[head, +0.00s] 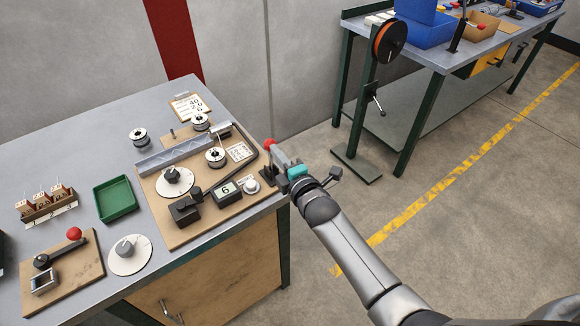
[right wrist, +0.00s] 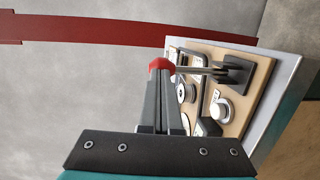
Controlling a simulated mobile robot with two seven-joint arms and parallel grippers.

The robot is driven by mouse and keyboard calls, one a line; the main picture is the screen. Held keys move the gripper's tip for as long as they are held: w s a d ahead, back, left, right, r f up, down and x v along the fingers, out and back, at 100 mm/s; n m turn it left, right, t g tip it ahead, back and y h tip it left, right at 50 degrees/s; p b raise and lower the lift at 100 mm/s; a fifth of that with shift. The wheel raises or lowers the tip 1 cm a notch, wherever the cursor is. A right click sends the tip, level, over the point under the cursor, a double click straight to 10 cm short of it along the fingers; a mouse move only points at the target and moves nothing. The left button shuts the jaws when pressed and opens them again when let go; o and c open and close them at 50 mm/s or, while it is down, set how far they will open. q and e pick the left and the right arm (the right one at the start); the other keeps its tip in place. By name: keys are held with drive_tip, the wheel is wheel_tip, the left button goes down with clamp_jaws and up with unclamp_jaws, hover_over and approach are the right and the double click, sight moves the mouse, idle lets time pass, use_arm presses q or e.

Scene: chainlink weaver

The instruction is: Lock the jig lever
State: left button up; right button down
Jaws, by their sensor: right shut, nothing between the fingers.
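The jig lever is a short post with a red ball knob (head: 269,144) at the right end of the large wooden jig board (head: 180,232). It stands roughly upright from a dark base (head: 267,177). In the right wrist view the red knob (right wrist: 161,64) is right at the fingertips, with the shaft (right wrist: 198,71) running to the black base (right wrist: 236,75). My right gripper (head: 277,155) is shut and empty, beside the knob at the table's right edge. The fingers (right wrist: 160,82) partly hide the knob; I cannot tell whether they touch it. My left gripper is not in view.
The jig board carries spools, a grey channel (head: 175,155) and a display box (head: 228,193) close to the lever. A second red-knobbed lever (head: 73,234) is on a small board at front left. A green tray (head: 116,199) stands between. Open floor lies right of the table.

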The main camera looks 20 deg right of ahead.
sight(267, 140)
drive_tip(key=w+g+p, duration=0.1)
drive_tip(key=p, duration=0.1)
drive_tip(key=w+r+g+p, duration=0.1)
drive_tip(key=p, duration=0.1)
drive_tip(key=shift+w+a+r+h, duration=0.25)
drive_tip(key=shift+a+h, duration=0.15)
drive_tip(key=shift+w+a+g+p, duration=0.1)
drive_tip(key=shift+w+g+p, duration=0.25)
drive_tip(key=shift+g+p, duration=0.2)
drive_tip(key=shift+w+a+n+g+h+p, duration=0.2)
drive_tip(key=shift+w+n+g+h+p, duration=0.15)
drive_tip(key=shift+w+g, duration=0.4)
drive_tip(key=shift+w+a+f, duration=0.15)
drive_tip(key=shift+w+f, duration=0.05)
drive_tip(key=shift+f, duration=0.1)
drive_tip(key=shift+w+a+b, duration=0.4)
drive_tip(key=shift+w+b, duration=0.05)
drive_tip(key=shift+w, duration=0.3)
drive_tip(key=shift+r, duration=0.15)
